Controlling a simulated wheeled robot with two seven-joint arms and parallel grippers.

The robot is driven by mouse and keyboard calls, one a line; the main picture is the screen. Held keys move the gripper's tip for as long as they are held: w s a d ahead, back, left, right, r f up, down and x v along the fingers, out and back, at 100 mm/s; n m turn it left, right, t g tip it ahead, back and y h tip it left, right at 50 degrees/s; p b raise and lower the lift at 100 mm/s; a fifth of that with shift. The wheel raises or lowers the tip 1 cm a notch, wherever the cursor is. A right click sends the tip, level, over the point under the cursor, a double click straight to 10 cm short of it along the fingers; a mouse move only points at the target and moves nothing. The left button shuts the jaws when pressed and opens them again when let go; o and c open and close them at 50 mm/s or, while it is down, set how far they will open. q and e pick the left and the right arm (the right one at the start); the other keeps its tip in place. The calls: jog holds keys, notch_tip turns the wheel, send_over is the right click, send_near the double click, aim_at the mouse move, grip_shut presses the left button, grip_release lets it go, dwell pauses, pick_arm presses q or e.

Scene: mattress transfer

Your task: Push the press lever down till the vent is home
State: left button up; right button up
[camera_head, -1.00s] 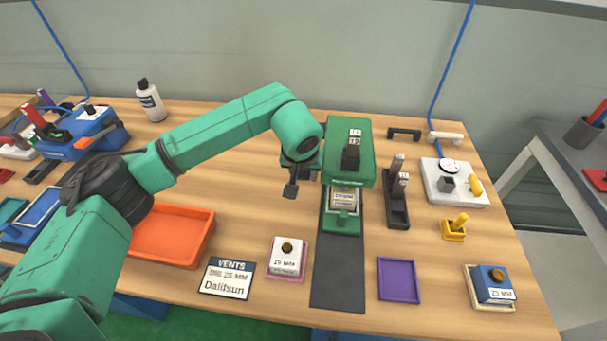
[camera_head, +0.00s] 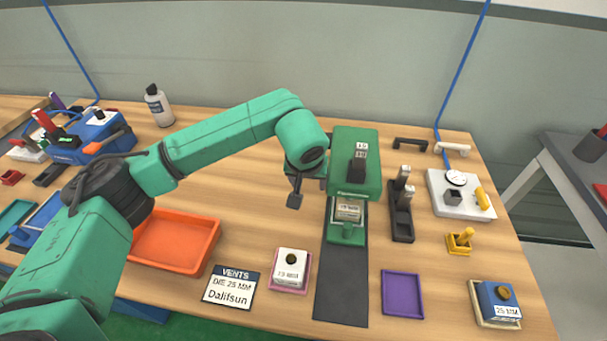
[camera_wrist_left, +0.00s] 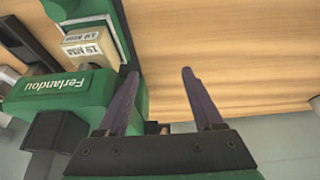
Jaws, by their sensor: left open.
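The green press (camera_head: 370,180) stands right of centre, with a black block (camera_head: 357,171) on its front. A cream labelled block (camera_head: 348,211) sits in the press's lower opening; it also shows in the left wrist view (camera_wrist_left: 91,46). My left gripper (camera_head: 303,191) hangs close beside the press's left side, pointing down. In the left wrist view its two dark purple fingers (camera_wrist_left: 160,85) are apart with nothing held between them, and the press body (camera_wrist_left: 65,92) is by one finger. I cannot clearly make out the lever or how far down it is. My right gripper is out of view.
A black holder (camera_head: 402,225) stands right of the press, a dark mat (camera_head: 342,285) in front. A purple tray (camera_head: 402,294), an orange tray (camera_head: 172,240), a white labelled block (camera_head: 290,265) and the VENTS card (camera_head: 231,288) lie around.

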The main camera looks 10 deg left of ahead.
pick_arm(q)
jog(key=s+r+p, duration=0.5)
jog(key=s+r, duration=0.4)
jog(key=r, duration=0.2)
dwell(0.7)
jog(key=shift+b, duration=0.35)
jog(key=shift+r, duration=0.1)
jog(key=b+v, duration=0.2)
jog(key=v, duration=1.2)
jog(key=shift+s+r, duration=0.15)
jog(key=shift+r, duration=0.1)
